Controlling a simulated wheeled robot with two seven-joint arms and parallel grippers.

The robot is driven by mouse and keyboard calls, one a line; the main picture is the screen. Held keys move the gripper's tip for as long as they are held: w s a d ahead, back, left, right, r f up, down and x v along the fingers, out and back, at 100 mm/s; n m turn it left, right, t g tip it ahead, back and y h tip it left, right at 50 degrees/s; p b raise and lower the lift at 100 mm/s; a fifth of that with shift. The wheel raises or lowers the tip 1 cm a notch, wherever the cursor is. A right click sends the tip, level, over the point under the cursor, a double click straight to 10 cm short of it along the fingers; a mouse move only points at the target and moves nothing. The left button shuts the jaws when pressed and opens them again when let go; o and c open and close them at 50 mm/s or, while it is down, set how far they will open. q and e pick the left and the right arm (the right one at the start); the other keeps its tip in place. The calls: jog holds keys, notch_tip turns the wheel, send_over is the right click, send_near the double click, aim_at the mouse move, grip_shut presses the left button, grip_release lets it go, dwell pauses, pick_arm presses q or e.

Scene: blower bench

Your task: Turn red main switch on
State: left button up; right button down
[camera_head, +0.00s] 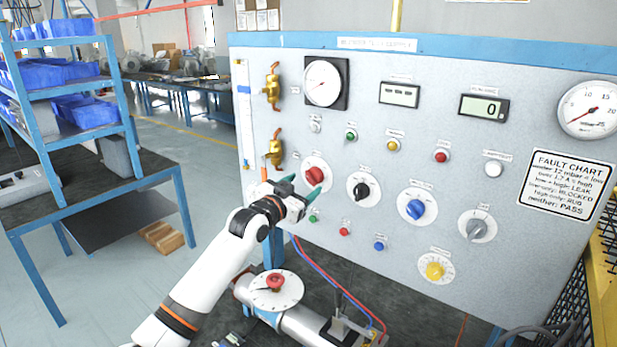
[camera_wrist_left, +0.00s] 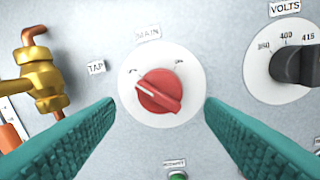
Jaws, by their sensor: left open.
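The red main switch (camera_head: 315,175) is a round red knob on a white dial plate, at the left of the grey panel (camera_head: 450,130). In the left wrist view the red knob (camera_wrist_left: 159,91) sits in the middle under the label MAIN. Its white pointer line points up and left, toward a small mark on the dial too blurred to read. My left gripper (camera_head: 300,190) is open in front of the knob. Its green fingers (camera_wrist_left: 160,125) stand on either side of the knob, apart from it. My right gripper is not in view.
Brass valves (camera_head: 272,85) are left of the switch, and a black knob (camera_head: 360,190) is to its right. Blue, grey and yellow knobs lie further right. A blue shelf (camera_head: 75,100) stands at left.

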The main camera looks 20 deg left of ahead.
aim_at(308, 179)
pick_arm(q)
jog(key=shift+p+x, duration=0.3)
jog(key=shift+x, duration=1.4)
jog(key=c, duration=1)
jog(key=shift+o, duration=0.2)
jog(key=m, duration=0.6)
jog(key=m+h+b, duration=0.1)
jog(key=m, duration=0.5)
jog(key=m+b, duration=0.1)
jog(key=m, duration=0.5)
jog(key=shift+w+a+r+m+h, duration=0.1)
jog(key=shift+a+r+m+h, duration=0.05)
jog(key=shift+a+m+h, duration=0.2)
jog(key=shift+m, duration=0.25)
jog(key=o, duration=1)
jog(key=shift+c, duration=0.2)
